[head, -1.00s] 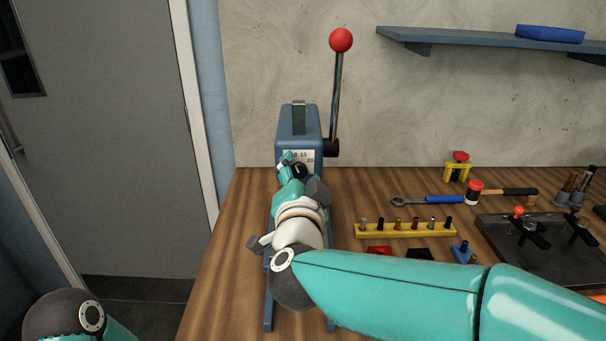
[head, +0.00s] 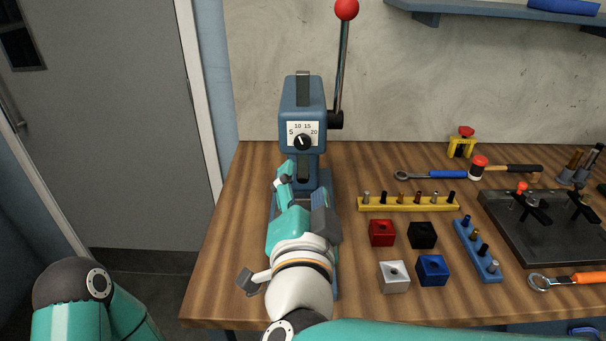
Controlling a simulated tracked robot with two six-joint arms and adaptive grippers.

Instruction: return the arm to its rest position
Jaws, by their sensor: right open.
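My right gripper (head: 288,179) is in front of the blue press (head: 303,97), below its dial (head: 302,142) and apart from it. It is open, with nothing seen between its fingers; my own wrist partly hides it. The dial's black knob is uncovered, and its scale reads 5, 10, 15 and 20. My right arm reaches in from the bottom right. My left arm shows only as a teal link and dark joint at lower left; its gripper is out of view.
The press lever with red ball (head: 346,9) stands upright. Right of my arm are a yellow rack (head: 408,204), red (head: 382,233), black (head: 422,235), white (head: 394,277) and blue blocks (head: 432,270), a blue rack (head: 477,250) and a dark fixture plate (head: 560,240).

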